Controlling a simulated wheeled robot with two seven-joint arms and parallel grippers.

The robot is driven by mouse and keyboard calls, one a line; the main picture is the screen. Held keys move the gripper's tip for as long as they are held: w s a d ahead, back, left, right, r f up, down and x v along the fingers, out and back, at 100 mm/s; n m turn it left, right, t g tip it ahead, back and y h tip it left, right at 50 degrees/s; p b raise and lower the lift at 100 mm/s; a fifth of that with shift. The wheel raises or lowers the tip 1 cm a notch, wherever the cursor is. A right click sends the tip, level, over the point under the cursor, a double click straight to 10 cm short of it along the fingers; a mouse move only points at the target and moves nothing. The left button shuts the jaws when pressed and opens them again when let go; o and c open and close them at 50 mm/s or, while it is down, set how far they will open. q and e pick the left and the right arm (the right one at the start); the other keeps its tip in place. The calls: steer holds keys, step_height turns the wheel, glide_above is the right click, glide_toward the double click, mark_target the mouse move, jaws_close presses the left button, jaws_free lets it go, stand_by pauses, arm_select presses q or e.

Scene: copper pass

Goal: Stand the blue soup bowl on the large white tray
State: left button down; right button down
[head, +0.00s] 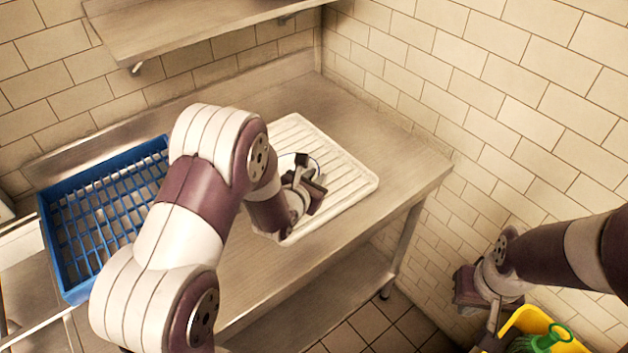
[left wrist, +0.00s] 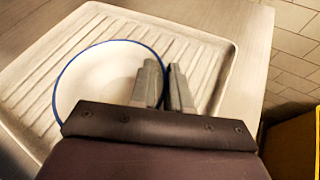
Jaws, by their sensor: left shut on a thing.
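The large white tray (head: 345,182) is ribbed and lies on the steel counter; it also fills much of the left wrist view (left wrist: 42,90). The blue soup bowl (left wrist: 98,75) shows a white inside and a blue rim, upright over the tray. In the head view the bowl (head: 287,160) is mostly hidden behind my left arm and gripper. My left gripper (head: 309,178) is shut on the bowl's rim, at its right side in the left wrist view (left wrist: 166,76). I cannot tell whether the bowl touches the tray. My right gripper (head: 488,335) is low at the right, away from the counter; its fingers are unclear.
A blue slatted crate (head: 72,255) stands at the left of the steel counter (head: 375,130). A shelf (head: 190,25) hangs on the tiled wall above. A yellow bin (head: 522,322) with a green item (head: 540,342) is at the lower right, near my right gripper.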

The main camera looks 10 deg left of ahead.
arm_select(q)
steer(key=shift+w+f, duration=0.2)
steer(key=shift+f, duration=0.6)
steer(key=shift+s+f, duration=0.1)
steer(key=c, duration=1.1)
jaws_free()
